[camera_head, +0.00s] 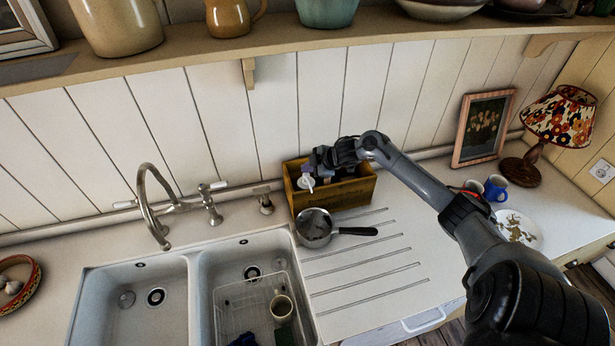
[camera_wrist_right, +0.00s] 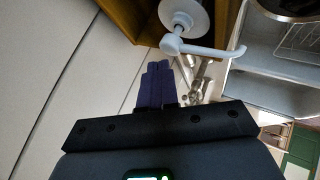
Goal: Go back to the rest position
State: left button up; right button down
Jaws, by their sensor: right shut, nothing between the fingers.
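My right gripper (camera_head: 322,166) is over the wooden box (camera_head: 340,197) at the back of the counter, its arm reaching in from the right. In the right wrist view its fingers (camera_wrist_right: 155,83) are together, with nothing between them. A white pump-top bottle (camera_head: 306,182) stands in the left part of the box. Its pump (camera_wrist_right: 190,25) shows just beyond the fingertips in the right wrist view; I cannot tell whether they touch. The rest of the box's inside is partly hidden by my gripper and arm. My left gripper is not in view.
A saucepan (camera_head: 315,226) sits in front of the box on the grooved drainboard (camera_head: 368,282). The double sink (camera_head: 140,313) and tap (camera_head: 152,207) are to the left. A shelf (camera_head: 200,68) runs above.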

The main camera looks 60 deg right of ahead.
jog(key=shift+r+p, duration=2.15)
jog(key=shift+r, duration=0.45)
dwell(0.4)
